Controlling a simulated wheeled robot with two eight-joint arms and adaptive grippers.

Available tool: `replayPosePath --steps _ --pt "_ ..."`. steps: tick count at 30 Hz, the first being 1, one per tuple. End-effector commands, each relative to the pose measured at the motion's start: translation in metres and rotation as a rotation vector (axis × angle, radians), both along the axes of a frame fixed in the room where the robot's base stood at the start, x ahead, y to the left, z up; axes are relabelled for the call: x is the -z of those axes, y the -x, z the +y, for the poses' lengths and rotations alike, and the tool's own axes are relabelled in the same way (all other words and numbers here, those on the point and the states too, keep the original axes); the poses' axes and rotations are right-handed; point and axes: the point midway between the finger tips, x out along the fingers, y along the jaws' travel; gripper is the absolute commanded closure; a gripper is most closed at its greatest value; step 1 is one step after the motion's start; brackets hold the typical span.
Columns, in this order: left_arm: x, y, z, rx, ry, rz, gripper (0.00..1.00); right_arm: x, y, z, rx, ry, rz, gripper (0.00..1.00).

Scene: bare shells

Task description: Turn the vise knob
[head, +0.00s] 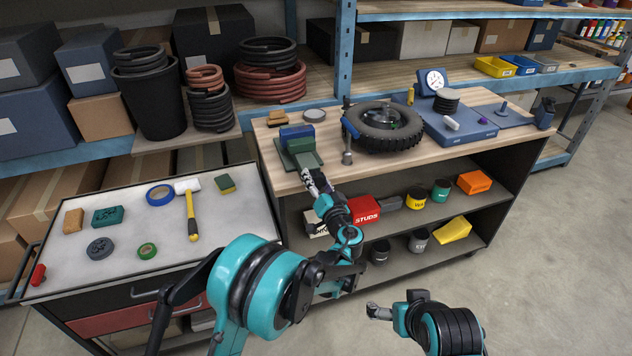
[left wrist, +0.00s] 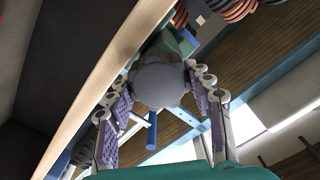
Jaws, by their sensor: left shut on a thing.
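The vise (head: 303,152) is green with a blue block (head: 297,137) at its jaws, and stands at the left front of the wooden workbench. My left gripper (head: 312,180) is at the bench's front edge, just before the vise. In the left wrist view, the round grey vise knob (left wrist: 160,82) sits between the two padded fingers of my left gripper (left wrist: 163,108), which is shut on it. A blue bar (left wrist: 152,131) sticks out below the knob. In the head view the gripper hides the knob. My right gripper (head: 378,312) is low, away from the bench; its fingers are too small to judge.
A tire (head: 385,128) lies on the workbench (head: 350,170), right of the vise, with a dial gauge (head: 435,82) on a blue base behind. Shelves below hold a red box (head: 364,210) and several containers. A cart (head: 225,215) at left carries a hammer (head: 191,210) and tape rolls.

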Motion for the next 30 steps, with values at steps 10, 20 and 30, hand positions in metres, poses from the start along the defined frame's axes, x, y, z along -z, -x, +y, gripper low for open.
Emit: replayPosePath --steps 10,20,30 --pt "0.001 0.000 -0.001 0.001 -0.311 0.101 0.78 0.005 0.000 0.000 0.000 0.000 0.000 0.10" --pt "0.002 -0.001 -0.002 0.001 -0.609 0.198 0.78 0.009 0.000 0.000 0.000 0.000 0.000 0.10" --pt "0.004 -0.001 -0.002 0.001 -0.873 0.284 0.78 0.012 0.000 0.000 0.000 0.000 0.000 0.10"
